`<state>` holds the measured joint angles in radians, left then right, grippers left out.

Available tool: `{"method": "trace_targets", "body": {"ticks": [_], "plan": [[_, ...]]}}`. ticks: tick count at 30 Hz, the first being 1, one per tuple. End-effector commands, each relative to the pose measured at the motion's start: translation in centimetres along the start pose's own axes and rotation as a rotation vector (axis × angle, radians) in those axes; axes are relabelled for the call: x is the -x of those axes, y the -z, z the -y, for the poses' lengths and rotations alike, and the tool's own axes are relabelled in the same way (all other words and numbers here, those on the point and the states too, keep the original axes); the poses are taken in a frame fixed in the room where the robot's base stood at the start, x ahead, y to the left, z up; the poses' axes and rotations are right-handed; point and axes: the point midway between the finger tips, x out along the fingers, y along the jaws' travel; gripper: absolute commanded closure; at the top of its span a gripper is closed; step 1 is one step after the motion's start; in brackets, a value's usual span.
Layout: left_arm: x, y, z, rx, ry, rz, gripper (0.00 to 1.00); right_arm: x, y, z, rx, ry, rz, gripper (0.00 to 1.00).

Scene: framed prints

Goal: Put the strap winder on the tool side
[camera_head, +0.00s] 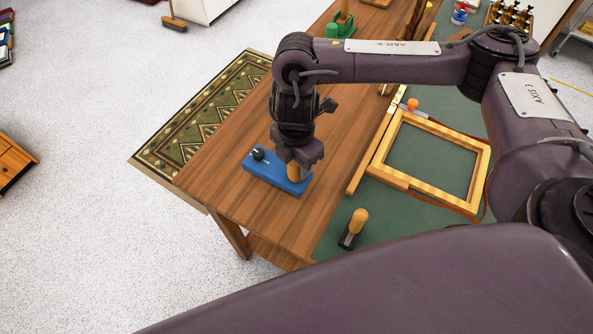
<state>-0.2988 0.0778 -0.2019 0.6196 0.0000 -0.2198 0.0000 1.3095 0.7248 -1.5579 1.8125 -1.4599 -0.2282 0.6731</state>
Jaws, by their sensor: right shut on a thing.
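My right gripper (296,160) points down over the wooden part of the table and is shut on a tan upright handle (294,173). The handle stands at the right end of a flat blue block (272,176) with a black knob (258,154). The block looks level on or just above the wood; any gap is too small to tell. An orange-knobbed tool with a grey shaft (412,104) lies at the far corner of a pale wooden frame (384,152), near a reddish strap. My left gripper is out of view.
A tan-handled tool with a dark base (354,229) lies on the green mat (333,240). A pale strip (356,178) separates mat from wood. A green object (342,27) stands at the table's far end. Bare wood (222,182) lies left of the block.

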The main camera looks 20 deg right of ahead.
Motion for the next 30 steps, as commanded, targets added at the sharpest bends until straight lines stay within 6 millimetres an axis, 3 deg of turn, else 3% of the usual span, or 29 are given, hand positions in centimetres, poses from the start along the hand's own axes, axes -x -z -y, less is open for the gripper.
{"method": "trace_targets", "body": {"ticks": [11, 24, 25, 30], "plan": [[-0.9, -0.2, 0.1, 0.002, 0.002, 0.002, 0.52, -3.9, 0.1, 0.0, -0.001, 0.000, -0.002, 1.00], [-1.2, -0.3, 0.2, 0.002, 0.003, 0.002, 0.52, -4.5, 0.0, -0.1, 0.000, -0.001, -0.001, 1.00], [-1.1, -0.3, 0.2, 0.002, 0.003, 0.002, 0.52, -4.4, 0.0, 0.0, 0.000, 0.000, 0.000, 0.58], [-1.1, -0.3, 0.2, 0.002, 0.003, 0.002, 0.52, -4.4, 0.0, 0.0, 0.000, 0.000, 0.000, 0.40]]}}
